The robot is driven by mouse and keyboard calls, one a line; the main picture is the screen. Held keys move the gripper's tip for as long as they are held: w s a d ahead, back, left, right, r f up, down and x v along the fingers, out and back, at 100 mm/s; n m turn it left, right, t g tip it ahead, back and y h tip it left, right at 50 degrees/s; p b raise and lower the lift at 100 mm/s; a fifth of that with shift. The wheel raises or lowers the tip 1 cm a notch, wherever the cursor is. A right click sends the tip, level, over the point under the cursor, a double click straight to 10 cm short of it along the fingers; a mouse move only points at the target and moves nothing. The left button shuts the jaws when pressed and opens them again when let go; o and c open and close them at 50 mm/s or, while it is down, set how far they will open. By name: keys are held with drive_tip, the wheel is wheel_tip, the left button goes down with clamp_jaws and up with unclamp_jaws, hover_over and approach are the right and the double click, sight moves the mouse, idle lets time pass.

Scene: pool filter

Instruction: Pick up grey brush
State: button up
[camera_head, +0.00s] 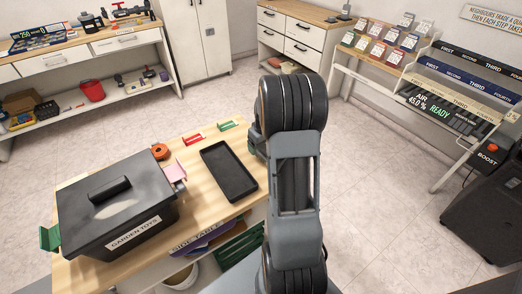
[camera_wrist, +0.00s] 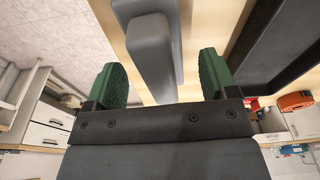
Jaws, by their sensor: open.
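My gripper (camera_wrist: 162,78) is open, its two green fingers apart, in the wrist view. A grey, rounded block-like thing that looks like the grey brush (camera_wrist: 151,48) shows between the fingers, over the light wooden table top. It appears nearer the left finger, and I see no finger closed on it. Its depth relative to the fingertips is hard to tell. In the head view my arm hides the brush and most of my gripper (camera_head: 253,143), which is at the right end of the side table (camera_head: 205,211).
A black tray (camera_head: 229,171) lies left of my gripper in the head view. The lidded black toy box (camera_head: 117,210) covers the table's left part. An orange tape roll (camera_head: 160,151), a red piece (camera_head: 193,139) and a green piece (camera_head: 228,125) lie along the back edge.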

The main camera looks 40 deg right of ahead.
drive_tip(key=shift+w+f, duration=0.15)
drive_tip(key=shift+f, duration=0.9)
drive_tip(key=shift+c, duration=0.3)
drive_tip(key=c, duration=1)
drive_tip(key=shift+o, duration=0.2)
drive_tip(key=shift+r, duration=0.1)
